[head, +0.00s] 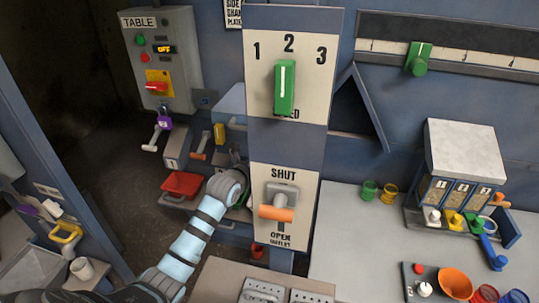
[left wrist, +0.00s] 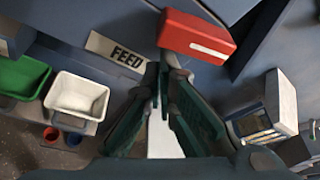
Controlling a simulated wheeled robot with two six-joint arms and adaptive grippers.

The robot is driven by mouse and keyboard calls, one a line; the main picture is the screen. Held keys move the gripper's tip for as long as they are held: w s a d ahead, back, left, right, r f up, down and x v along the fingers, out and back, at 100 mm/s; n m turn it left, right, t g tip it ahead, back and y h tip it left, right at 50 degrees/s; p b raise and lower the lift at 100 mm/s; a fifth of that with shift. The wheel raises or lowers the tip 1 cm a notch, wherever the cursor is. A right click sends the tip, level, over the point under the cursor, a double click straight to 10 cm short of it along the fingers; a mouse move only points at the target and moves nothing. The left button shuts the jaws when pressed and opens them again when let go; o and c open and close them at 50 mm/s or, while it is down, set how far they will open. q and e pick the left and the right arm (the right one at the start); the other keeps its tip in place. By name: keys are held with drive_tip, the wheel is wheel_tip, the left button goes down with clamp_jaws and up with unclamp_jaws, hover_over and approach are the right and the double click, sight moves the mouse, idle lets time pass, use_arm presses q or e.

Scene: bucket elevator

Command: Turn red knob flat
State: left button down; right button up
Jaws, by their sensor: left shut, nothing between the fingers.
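The red knob (left wrist: 198,36) shows in the left wrist view as a red block with a white line along it. It lies slightly tilted in that picture, right of a FEED label (left wrist: 116,52). My left gripper (left wrist: 163,70) is shut and empty, its fingertips close to the knob's left end. I cannot tell whether they touch it. In the head view my left arm reaches up from the bottom, and its gripper is hidden behind the signed column. The FEED knob is not visible there. My right gripper is in neither view.
The column (head: 288,150) carries a green 1-2-3 selector (head: 285,88) and an orange SHUT/OPEN handle (head: 277,212). A TABLE box (head: 165,62) with a red switch (head: 156,87) hangs at left. The wrist view shows a white bin (left wrist: 77,97) and green bin (left wrist: 22,77).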

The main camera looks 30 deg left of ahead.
use_arm(q)
drive_tip(key=shift+s+a+r+p, duration=0.2)
drive_tip(key=shift+a+p, duration=0.15)
drive_tip(key=shift+a, duration=0.1)
drive_tip(key=shift+r, duration=0.2)
idle(0.5)
